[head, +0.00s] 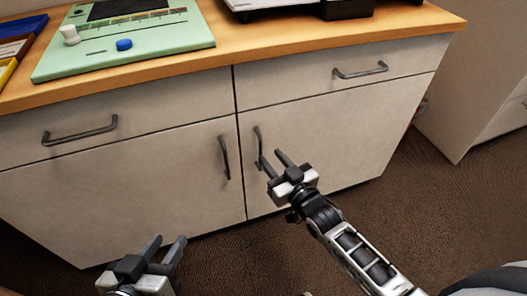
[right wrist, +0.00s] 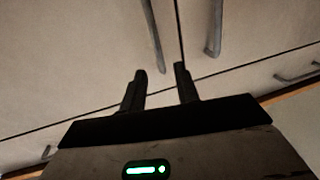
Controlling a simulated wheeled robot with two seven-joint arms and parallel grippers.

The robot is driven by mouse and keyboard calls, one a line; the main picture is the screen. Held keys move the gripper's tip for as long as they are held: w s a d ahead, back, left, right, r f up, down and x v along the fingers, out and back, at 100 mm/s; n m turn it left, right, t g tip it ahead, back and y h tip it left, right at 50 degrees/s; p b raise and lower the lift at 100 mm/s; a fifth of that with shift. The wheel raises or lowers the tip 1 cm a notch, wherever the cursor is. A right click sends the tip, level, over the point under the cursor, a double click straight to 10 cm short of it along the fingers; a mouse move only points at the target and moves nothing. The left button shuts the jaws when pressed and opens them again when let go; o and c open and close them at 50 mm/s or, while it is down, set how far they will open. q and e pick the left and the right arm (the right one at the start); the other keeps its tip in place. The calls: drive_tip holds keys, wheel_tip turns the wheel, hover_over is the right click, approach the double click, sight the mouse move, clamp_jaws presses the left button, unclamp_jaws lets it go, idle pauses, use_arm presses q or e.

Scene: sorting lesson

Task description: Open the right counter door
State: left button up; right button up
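The right counter door (head: 320,140) is a pale panel that looks closed, flush with the cabinet front. Its dark vertical handle (head: 257,142) is near the door's left edge; it also shows in the right wrist view (right wrist: 152,35). My right gripper (head: 273,158) is open and empty, close to the lower part of this handle. In the right wrist view its fingers (right wrist: 162,75) are apart, with the handle's end appearing between their tips; I cannot tell whether they touch. My left gripper (head: 167,240) is open and empty, low in front of the left door (head: 120,205).
The left door's handle (head: 224,157) is just across the seam. Drawers with handles (head: 360,71) sit above both doors. The wooden countertop (head: 250,50) holds a green board (head: 180,38) and a grey device. The carpeted floor (head: 400,210) at right is clear.

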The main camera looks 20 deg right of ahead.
sight(261, 146)
drive_tip(key=b+x, duration=0.1)
drive_tip(key=x, duration=0.4)
drive_tip(key=shift+a, duration=0.1)
clamp_jaws()
